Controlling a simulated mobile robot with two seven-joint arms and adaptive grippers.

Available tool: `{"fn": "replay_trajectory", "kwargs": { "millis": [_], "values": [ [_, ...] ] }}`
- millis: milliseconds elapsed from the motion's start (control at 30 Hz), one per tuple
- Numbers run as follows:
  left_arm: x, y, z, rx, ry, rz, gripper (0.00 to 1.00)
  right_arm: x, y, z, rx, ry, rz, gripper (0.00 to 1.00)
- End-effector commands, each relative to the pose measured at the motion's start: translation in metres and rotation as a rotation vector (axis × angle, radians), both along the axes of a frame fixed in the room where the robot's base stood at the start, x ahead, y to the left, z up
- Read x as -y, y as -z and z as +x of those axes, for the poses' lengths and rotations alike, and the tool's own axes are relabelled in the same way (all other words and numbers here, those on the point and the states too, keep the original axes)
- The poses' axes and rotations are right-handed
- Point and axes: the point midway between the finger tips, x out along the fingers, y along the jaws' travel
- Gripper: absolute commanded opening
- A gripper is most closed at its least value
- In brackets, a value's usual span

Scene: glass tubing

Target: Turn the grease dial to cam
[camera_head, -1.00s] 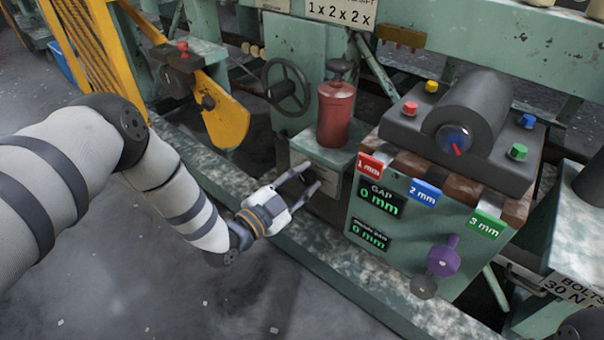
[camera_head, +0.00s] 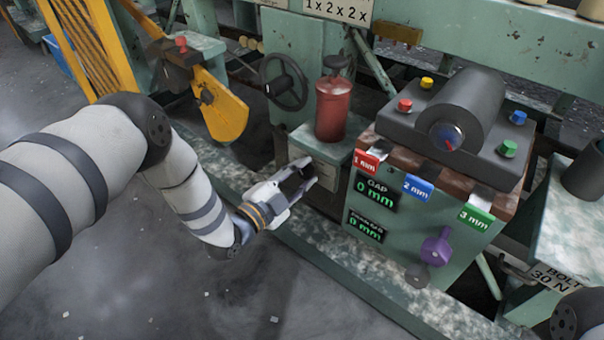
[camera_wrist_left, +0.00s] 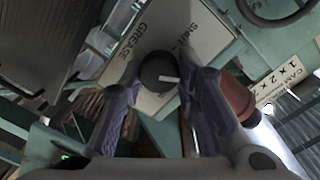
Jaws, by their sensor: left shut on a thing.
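The grease dial (camera_wrist_left: 158,72) is a dark round knob with a white pointer, on a pale plate (camera_wrist_left: 190,28) lettered GREASE, in the left wrist view. The pointer points right in that picture. A second word at the plate's upper right is hard to read, and I cannot make out a cam mark. My left gripper (camera_head: 308,173) reaches the front of the green machine below the red canister. Its two fingers flank the dial and are shut on it. In the head view the dial cannot be made out between the fingers. My right gripper is not in view.
A red canister (camera_head: 333,110) stands just above the gripper, with a black handwheel (camera_head: 284,83) to its left. To the right is a green box with GAP displays (camera_head: 376,192) and a purple knob (camera_head: 437,250). A yellow lever (camera_head: 222,110) stands left.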

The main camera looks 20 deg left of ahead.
Motion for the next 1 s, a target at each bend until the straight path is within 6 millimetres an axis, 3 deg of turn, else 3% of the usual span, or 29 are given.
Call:
{"fn": "replay_trajectory", "kwargs": {
  "millis": [33, 67, 133, 467, 567, 800, 1000],
  "values": [
    [-0.001, 0.002, -0.001, -0.005, -0.001, 0.001, 0.01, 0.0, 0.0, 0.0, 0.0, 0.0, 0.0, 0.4],
    [-0.001, 0.002, -0.001, -0.005, -0.001, 0.001, 0.36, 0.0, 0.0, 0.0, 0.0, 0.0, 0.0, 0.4],
    [-0.001, 0.001, -0.001, -0.005, -0.001, 0.001, 0.49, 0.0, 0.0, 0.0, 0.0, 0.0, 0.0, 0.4],
    [-0.002, 0.001, -0.004, -0.002, -0.001, 0.0, 0.49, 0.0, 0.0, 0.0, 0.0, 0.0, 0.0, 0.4],
    [-0.009, 0.001, -0.021, -0.006, -0.001, -0.001, 0.49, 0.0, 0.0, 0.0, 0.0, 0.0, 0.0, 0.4],
    [-0.032, -0.001, -0.082, -0.007, -0.001, -0.001, 0.49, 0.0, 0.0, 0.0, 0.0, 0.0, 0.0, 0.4],
    [-0.042, -0.002, -0.109, -0.005, -0.001, 0.0, 0.49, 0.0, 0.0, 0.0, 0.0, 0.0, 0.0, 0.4]
  ]
}}
